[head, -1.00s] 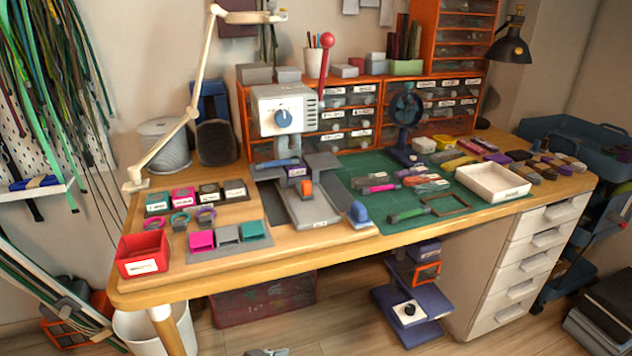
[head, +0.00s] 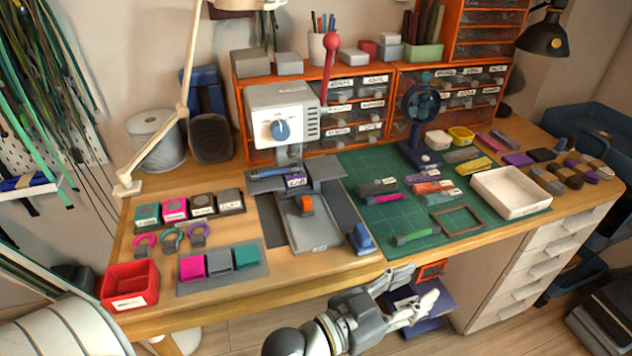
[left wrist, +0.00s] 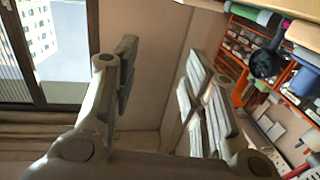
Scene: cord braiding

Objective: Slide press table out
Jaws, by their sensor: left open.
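The heat press has a white head (head: 281,117) with a blue dial and a lever ending in a red ball (head: 331,42). Its grey press table (head: 313,232) lies below and in front of the head, with an orange piece (head: 306,205) on it. My left gripper (head: 421,287) is open and empty in front of the desk's front edge, to the right of and nearer than the press table, not touching it. In the left wrist view its two fingers (left wrist: 165,82) stand wide apart with nothing between them. My right gripper is not in view.
A blue-handled tool (head: 361,238) sits just right of the press table. A green cutting mat (head: 376,222) with small tools and a white tray (head: 511,192) lies further right. A red bin (head: 130,286) and a grey pad with coloured blocks (head: 218,266) are on the left.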

